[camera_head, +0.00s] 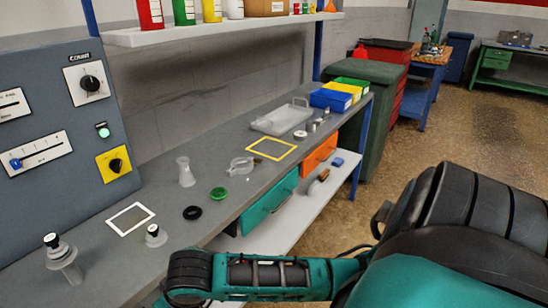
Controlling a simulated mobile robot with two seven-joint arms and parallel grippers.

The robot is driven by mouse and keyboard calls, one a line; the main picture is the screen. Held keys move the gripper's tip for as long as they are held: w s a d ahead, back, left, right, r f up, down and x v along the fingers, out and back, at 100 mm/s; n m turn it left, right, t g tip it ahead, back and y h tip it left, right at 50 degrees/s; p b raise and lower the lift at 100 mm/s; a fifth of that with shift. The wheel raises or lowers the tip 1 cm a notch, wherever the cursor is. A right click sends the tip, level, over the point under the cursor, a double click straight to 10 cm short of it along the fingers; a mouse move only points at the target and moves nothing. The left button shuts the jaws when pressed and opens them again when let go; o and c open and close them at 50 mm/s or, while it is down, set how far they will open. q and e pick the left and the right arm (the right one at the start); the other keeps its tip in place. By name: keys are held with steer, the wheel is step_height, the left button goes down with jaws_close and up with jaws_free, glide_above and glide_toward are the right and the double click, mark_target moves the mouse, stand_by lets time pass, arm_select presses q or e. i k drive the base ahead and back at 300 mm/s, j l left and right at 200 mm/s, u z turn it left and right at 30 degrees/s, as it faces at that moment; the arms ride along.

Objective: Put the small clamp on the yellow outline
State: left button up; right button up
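The yellow outline (271,140) is a flat square frame on the grey workbench, and nothing stands inside it. A small pale grey ring-shaped piece with a projecting side part (241,166), which looks like the small clamp, lies on the bench just left of the outline and apart from it. My teal and black arm crosses the lower right of the view, in front of the bench. Neither gripper shows, so I cannot see whether they are open or holding anything.
A green ring (219,193), a black ring (192,212), a clear flask-like piece (186,173) and a white outline (130,218) lie nearer on the bench. Behind the yellow outline are a clear tray (281,120) and small metal parts. The control panel (60,130) stands at left.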

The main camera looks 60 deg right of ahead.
mark_target(269, 148)
steer(key=l, duration=3.05)
steer(key=k+z, duration=0.05)
